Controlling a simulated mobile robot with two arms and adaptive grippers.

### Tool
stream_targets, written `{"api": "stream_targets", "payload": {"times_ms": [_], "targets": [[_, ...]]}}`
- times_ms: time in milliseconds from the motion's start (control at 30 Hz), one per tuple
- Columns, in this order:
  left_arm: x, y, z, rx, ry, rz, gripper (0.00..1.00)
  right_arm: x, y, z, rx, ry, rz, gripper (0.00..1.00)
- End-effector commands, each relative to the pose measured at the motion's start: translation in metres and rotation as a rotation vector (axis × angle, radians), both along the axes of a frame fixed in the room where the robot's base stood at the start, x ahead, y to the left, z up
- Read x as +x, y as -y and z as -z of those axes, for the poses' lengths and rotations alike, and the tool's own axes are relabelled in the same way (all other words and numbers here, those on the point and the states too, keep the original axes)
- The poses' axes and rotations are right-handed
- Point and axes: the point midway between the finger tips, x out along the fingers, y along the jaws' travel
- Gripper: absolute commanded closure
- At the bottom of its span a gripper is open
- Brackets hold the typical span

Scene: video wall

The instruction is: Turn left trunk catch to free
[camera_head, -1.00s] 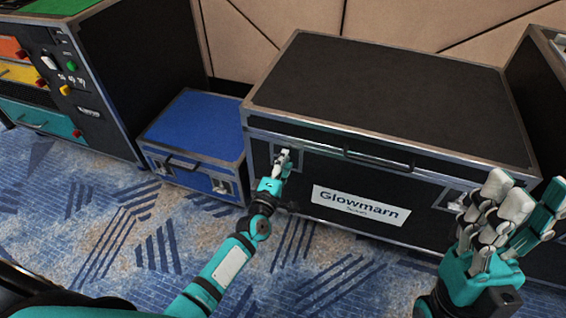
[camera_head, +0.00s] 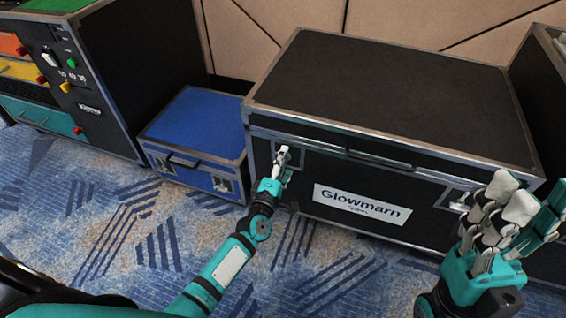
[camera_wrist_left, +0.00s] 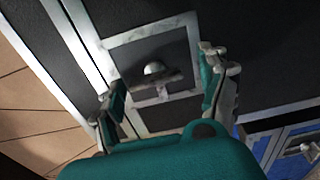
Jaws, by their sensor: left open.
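The black trunk (camera_head: 390,90) with metal edges and a "Glowmarn" label stands closed in the middle of the head view. Its left catch is hidden behind my left gripper (camera_head: 283,156) in the head view. In the left wrist view the catch (camera_wrist_left: 154,70) shows as a small metal knob in a silver-framed recess. My left gripper (camera_wrist_left: 165,95) is open there, one finger on each side of the catch, with no clear contact. My right gripper (camera_head: 505,215) has its fingers raised in front of the trunk's right end, where it partly covers the right catch (camera_head: 458,206).
A blue case (camera_head: 195,135) stands left of the trunk, and a black cabinet (camera_head: 120,80) with coloured drawers is further left. Another dark case (camera_head: 545,90) is close on the right. Patterned blue carpet (camera_head: 110,225) lies clear in front.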

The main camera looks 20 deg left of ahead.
Motion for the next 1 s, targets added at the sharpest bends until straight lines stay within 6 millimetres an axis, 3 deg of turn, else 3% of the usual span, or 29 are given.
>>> {"api": "stream_targets", "payload": {"times_ms": [267, 700, 1000], "targets": [[-0.007, 0.001, -0.002, 0.0, 0.003, 0.001, 0.23, -0.001, 0.001, -0.001, 0.003, -0.001, 0.002, 0.6], [-0.092, -0.003, -0.001, 0.0, 0.0, 0.0, 0.23, 0.0, 0.0, -0.001, 0.001, -0.001, -0.001, 0.6], [-0.119, -0.004, -0.002, 0.001, 0.002, 0.0, 0.23, -0.001, 0.0, 0.0, 0.001, -0.001, -0.001, 0.6]]}}
